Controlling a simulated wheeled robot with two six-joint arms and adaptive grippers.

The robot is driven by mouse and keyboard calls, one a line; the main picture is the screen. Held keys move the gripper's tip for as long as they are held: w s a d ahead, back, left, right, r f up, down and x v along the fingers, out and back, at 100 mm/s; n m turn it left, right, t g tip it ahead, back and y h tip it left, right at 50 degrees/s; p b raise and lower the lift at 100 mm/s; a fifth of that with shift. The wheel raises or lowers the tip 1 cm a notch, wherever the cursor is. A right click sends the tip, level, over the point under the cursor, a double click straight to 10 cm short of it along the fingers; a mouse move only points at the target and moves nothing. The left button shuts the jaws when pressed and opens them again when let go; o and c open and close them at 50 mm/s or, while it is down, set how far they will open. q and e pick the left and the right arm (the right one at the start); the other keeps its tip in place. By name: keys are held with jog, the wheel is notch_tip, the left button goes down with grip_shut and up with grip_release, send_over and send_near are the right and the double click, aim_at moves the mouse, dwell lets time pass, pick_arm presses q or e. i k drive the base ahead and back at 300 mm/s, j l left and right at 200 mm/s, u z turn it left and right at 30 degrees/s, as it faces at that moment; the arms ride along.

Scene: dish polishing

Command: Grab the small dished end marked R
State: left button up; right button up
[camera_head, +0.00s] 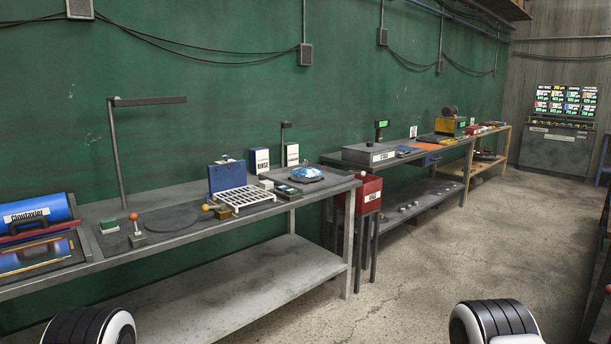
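I cannot make out a dished end marked R; any such letter is too small to read here. Several small pale round pieces (409,207) lie on the lower shelf of the second bench, and I cannot tell what they are. A shiny light-blue piece (306,172) lies on a dark pad on the near bench's right end. Neither of my grippers is in view. Only black ribbed and white parts of my arms show at the bottom left and bottom right.
The near grey bench (190,237) runs along the green wall with a white rack (243,197), a lamp post (118,150) and a blue cylinder (35,212). A red box (369,193) stands between the benches. Open concrete floor (480,240) lies to the right, with a lit screen panel (563,101) beyond.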

aim_at(306, 173)
jog(key=i+l+z, duration=0.2)
jog(key=i, duration=1)
